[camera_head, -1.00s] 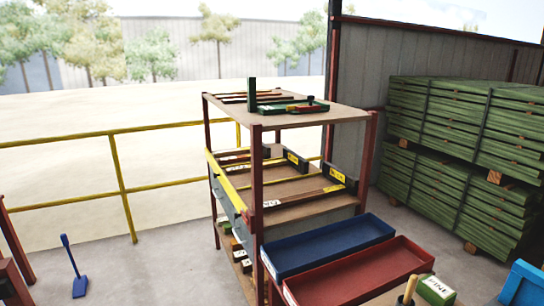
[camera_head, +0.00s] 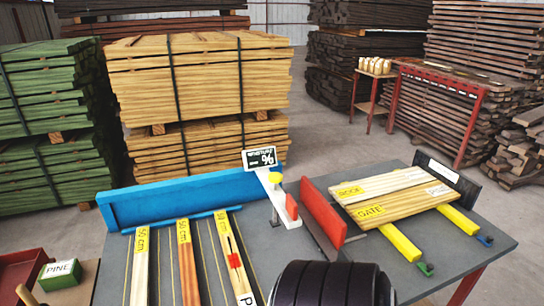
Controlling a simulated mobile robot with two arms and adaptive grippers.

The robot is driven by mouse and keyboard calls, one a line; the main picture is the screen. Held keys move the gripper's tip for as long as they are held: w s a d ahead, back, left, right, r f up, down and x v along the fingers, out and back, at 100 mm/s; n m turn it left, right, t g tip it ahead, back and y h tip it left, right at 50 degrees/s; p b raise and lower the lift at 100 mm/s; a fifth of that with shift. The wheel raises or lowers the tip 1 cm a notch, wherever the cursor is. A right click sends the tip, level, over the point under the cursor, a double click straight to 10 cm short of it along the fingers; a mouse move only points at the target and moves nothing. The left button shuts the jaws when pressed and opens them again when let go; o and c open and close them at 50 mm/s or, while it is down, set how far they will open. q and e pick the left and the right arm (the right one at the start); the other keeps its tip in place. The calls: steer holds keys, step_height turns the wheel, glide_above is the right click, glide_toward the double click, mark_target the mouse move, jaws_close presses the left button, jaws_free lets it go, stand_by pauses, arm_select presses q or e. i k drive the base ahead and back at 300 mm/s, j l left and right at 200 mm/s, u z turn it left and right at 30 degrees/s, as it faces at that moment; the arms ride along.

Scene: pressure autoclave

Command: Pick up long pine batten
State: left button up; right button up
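Three battens lie side by side on the grey bench (camera_head: 400,275). The left one (camera_head: 140,272) is pale with a yellow "50 cm" label. The middle one (camera_head: 188,268) is browner, with a similar yellow label. The right one (camera_head: 233,262) is pale with a yellow label, a red mark and a white tag at its near end. I cannot tell for certain which is the long pine batten. Their near ends meet the lower picture edge. Neither gripper is in view; a black ribbed part, probably mine, covers the bench's front middle.
A blue fence (camera_head: 190,198) runs behind the battens. A red block (camera_head: 322,218) and labelled boards (camera_head: 400,195) on yellow bars are at right. Timber stacks (camera_head: 200,85) and a red rack (camera_head: 440,75) stand behind.

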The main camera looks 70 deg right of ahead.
mark_target(244, 294)
steer(key=z, duration=1.85)
steer(key=j, duration=0.35)
steer(key=k+z, duration=0.05)
